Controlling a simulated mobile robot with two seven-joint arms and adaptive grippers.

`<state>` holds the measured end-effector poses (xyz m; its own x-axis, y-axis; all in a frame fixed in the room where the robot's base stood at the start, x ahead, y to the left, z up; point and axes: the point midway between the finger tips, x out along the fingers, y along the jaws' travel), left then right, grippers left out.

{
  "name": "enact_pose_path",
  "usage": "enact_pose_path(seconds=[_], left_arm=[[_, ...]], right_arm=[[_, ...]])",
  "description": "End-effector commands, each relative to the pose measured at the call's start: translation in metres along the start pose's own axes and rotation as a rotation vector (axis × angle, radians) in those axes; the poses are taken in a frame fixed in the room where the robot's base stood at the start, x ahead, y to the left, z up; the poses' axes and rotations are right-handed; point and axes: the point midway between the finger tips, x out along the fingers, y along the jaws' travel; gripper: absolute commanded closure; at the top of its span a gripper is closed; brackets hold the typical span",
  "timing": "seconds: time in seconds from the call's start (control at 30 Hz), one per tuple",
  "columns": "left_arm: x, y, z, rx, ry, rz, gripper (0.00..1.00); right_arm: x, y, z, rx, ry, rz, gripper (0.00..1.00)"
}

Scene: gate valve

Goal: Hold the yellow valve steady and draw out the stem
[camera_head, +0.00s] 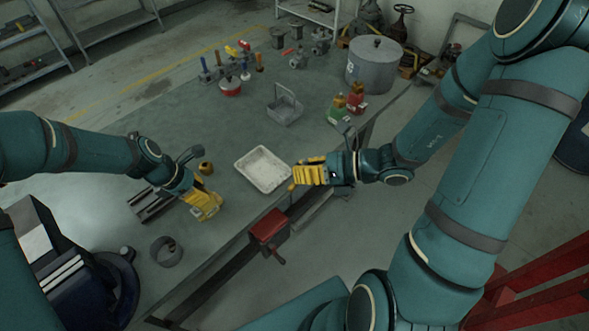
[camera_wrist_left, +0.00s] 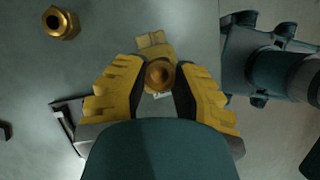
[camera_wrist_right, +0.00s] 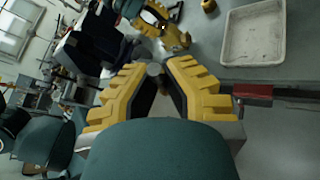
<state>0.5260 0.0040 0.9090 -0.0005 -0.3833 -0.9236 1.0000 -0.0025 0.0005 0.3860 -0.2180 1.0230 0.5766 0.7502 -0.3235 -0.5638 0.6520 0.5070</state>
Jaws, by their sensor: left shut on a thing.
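The yellow valve (camera_wrist_left: 153,41) shows in the left wrist view with a round brass part at its middle. My left gripper (camera_head: 205,206) is shut on it at the near left of the table, one finger on each side. The valve's lower part is hidden by the fingers. My right gripper (camera_head: 299,174) is well to the right, past the white tray at the table's front edge. In the right wrist view its fingertips close on a thin piece with a grey round end (camera_wrist_right: 154,70), which looks like the stem. A small brass-coloured end (camera_head: 292,187) shows below the fingertips in the head view.
A brass nut (camera_wrist_left: 61,23) lies on the table near the left gripper. A white tray (camera_head: 262,169) lies between the grippers. A red vise (camera_head: 269,229) is at the front edge. Bottles, a metal basket and a pot stand farther back.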

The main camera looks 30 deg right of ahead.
Motion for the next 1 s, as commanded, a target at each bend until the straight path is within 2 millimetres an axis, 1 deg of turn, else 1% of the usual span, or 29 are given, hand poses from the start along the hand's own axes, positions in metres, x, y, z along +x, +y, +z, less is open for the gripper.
enact_pose_path(seconds=[0.3, 0.33, 0.37, 0.4, 0.77, 0.87, 1.0], left_arm=[[0.001, -0.001, -0.001, -0.001, 0.002, -0.002, 1.0], [0.001, -0.001, -0.001, -0.001, 0.002, -0.002, 0.67], [0.001, -0.001, -0.001, -0.001, 0.002, -0.002, 0.57], [0.001, -0.001, -0.001, -0.001, 0.002, -0.002, 0.43], [-0.003, 0.0, 0.0, 0.0, 0.001, 0.001, 0.43], [-0.012, 0.001, 0.0, 0.0, 0.0, 0.003, 0.43], [-0.037, 0.001, 0.0, -0.001, 0.0, 0.004, 0.43]], right_arm=[[-0.001, 0.0, 0.0, -0.001, 0.007, -0.004, 1.0], [-0.001, 0.0, 0.0, -0.001, 0.007, -0.004, 1.0], [-0.001, 0.0, 0.0, -0.001, 0.007, -0.004, 1.0], [-0.001, 0.0, 0.0, -0.001, 0.006, -0.004, 1.0], [-0.001, 0.0, 0.0, -0.001, 0.006, -0.004, 1.0], [-0.001, 0.0, 0.0, -0.001, 0.006, -0.004, 1.0], [-0.001, 0.0, 0.0, -0.001, 0.006, -0.004, 1.0]])
